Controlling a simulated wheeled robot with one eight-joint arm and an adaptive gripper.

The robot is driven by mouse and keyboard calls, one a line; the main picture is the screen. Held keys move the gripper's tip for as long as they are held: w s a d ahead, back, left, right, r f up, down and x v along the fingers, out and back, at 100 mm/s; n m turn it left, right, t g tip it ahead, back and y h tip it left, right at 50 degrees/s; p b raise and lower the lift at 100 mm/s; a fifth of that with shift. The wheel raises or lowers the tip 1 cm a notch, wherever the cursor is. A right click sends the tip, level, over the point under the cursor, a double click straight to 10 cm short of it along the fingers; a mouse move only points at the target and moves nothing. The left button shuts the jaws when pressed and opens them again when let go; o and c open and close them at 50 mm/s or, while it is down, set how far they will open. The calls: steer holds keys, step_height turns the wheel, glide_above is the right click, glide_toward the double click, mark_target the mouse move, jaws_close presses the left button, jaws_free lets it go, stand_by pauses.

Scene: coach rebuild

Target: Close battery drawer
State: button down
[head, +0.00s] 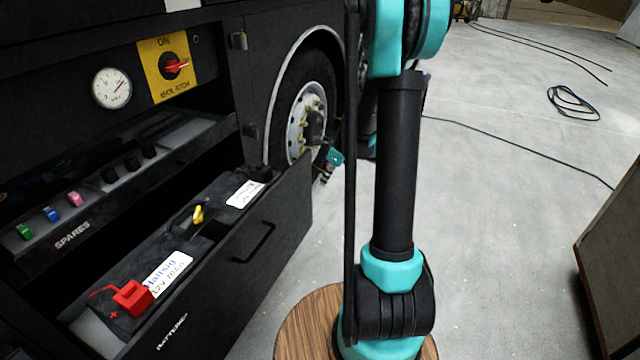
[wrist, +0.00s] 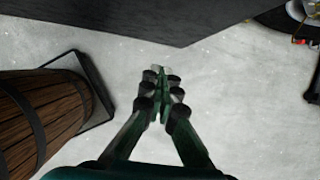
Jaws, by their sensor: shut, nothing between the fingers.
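The battery drawer (head: 285,215) stands pulled out of the black coach side in the head view, with a bar handle (head: 254,243) on its front. In it sits a battery with a red terminal cover (head: 132,298), a yellow-marked part (head: 198,214) and white labels. My gripper (wrist: 161,75) is shut and empty in the wrist view, over pale floor. A dark flat panel (wrist: 150,20) lies ahead of the fingertips, apart from them; I cannot tell which part it is. In the head view, small teal and red parts show beyond the drawer's far end, near the wheel.
An open spares drawer (head: 130,165) with coloured fuses sits above. A gauge (head: 111,88) and a red rotary switch (head: 174,66) are on the coach side. A banded wooden barrel (wrist: 40,110) stands left in the wrist view. Cables (head: 572,102) lie on the floor.

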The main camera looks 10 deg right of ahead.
mark_target(246, 173)
steer(key=shift+w+a+f, duration=0.7)
steer(key=shift+a+f, duration=0.25)
steer(key=shift+f, duration=0.35)
steer(key=shift+w+a+f, duration=0.7)
steer(key=shift+a+f, duration=0.25)
steer(key=shift+f, duration=0.35)
steer(key=shift+w+a+f, duration=0.7)
steer(key=shift+a+f, duration=0.25)
steer(key=shift+f, duration=0.35)
steer(key=shift+a, duration=0.1)
steer(key=w+a, duration=0.5)
steer(key=a, duration=0.2)
steer(key=w+a, duration=0.5)
steer(key=a, duration=0.2)
steer(key=w+a, duration=0.6)
steer(key=a, duration=0.2)
steer(key=shift+w+a, duration=0.1)
